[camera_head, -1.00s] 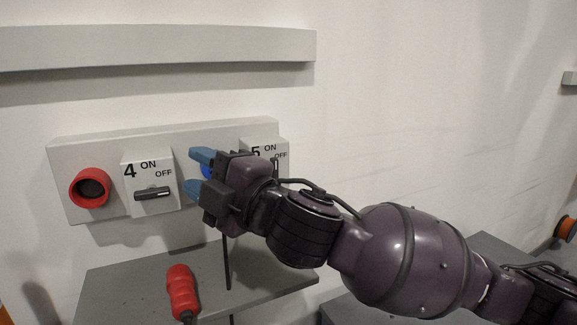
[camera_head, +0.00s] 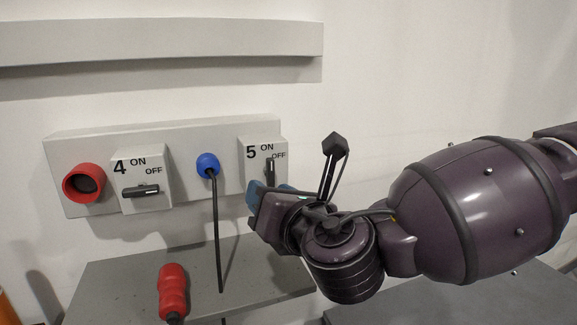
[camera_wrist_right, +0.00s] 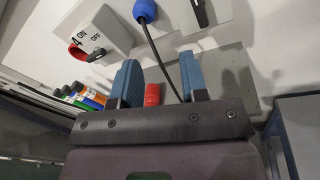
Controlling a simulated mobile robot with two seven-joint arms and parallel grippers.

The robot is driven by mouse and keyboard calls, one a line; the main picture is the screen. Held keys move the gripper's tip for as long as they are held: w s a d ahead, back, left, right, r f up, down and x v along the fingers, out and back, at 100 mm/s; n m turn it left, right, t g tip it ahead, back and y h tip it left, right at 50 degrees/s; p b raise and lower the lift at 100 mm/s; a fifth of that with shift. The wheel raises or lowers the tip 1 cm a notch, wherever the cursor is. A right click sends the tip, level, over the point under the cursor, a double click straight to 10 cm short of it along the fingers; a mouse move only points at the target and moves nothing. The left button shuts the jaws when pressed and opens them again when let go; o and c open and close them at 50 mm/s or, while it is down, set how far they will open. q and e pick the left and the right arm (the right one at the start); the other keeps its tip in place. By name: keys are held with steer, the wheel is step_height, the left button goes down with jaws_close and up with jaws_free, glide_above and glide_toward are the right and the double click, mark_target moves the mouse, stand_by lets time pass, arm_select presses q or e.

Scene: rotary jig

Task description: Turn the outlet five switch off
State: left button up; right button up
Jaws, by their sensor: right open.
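The outlet five switch is a pale box (camera_head: 253,165) marked 5, ON and OFF, at the right end of the wall panel in the head view. Its dark handle (camera_head: 270,169) stands upright, with its lower part hidden by my gripper. The handle also shows at the top of the right wrist view (camera_wrist_right: 200,13). My right gripper (camera_head: 267,194) has blue fingers and is just below and in front of the handle. In the right wrist view its fingers (camera_wrist_right: 160,78) are apart with nothing held, and the handle lies beyond them. My left gripper is not in view.
The panel (camera_head: 185,140) also bears switch four (camera_head: 140,191), its handle level, a red socket (camera_head: 83,184) and a blue plug (camera_head: 207,164) with a hanging black cable (camera_head: 218,240). A red connector (camera_head: 172,290) rests on the grey shelf (camera_head: 120,285) below.

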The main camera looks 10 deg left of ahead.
mark_target(272, 166)
steer(key=shift+w+a+n+t+h+p, duration=0.35)
steer(key=shift+w+a, duration=0.15)
steer(key=shift+w, duration=1.3)
steer(key=shift+w+a+n+t+h+p, duration=0.25)
steer(key=shift+w+a+n+t+p, duration=0.15)
steer(key=shift+w, duration=1.45)
steer(key=shift+w+a+n+t+h+p, duration=0.3)
steer(key=shift+w+a, duration=0.25)
steer(key=shift+w, duration=1.25)
jaws_close()
